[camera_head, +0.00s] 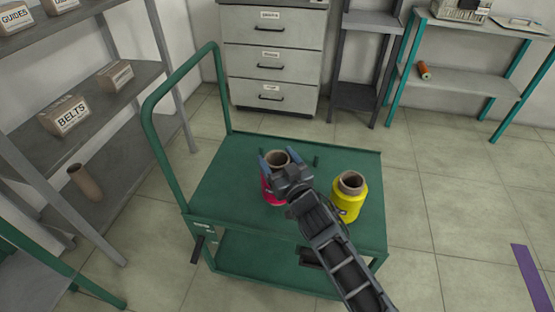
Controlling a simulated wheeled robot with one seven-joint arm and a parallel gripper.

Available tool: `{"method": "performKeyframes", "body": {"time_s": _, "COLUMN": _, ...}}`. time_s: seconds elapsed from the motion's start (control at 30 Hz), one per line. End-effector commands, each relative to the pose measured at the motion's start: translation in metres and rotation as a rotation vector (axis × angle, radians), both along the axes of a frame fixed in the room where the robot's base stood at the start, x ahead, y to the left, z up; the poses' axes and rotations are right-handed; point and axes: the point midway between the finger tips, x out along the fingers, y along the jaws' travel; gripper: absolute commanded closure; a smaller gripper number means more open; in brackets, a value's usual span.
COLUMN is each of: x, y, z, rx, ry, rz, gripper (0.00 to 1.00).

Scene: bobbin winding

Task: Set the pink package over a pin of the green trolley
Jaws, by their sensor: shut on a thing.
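The green trolley (230,180) stands in the middle of the view, with a tall handle on its left side. The pink package (267,190) is a bobbin with a brown tube top, over the left part of the trolley's top. My gripper (279,157) is shut on it near its top, and my gripper and arm hide much of it. I cannot tell whether it touches the trolley or sits around a pin. A short green pin (317,161) stands bare behind and to the right. A yellow package (349,198) stands on the trolley's right part.
A shelf with boxes (66,116) and a brown tube (85,183) stands at the left. A drawer cabinet (273,57) stands behind the trolley. A teal-legged shelf (470,82) holds an orange spool (424,71). The floor right of the trolley is clear, with a purple strip (531,279).

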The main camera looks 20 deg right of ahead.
Motion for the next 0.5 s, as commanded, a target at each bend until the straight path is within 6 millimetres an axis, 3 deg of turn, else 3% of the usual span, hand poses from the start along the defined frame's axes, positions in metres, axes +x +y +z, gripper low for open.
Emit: {"method": "performKeyframes", "body": {"time_s": 0.5, "x": 0.0005, "y": 0.0002, "z": -0.0082, "rx": 0.001, "ry": -0.002, "rz": 0.0, "gripper": 0.87}}
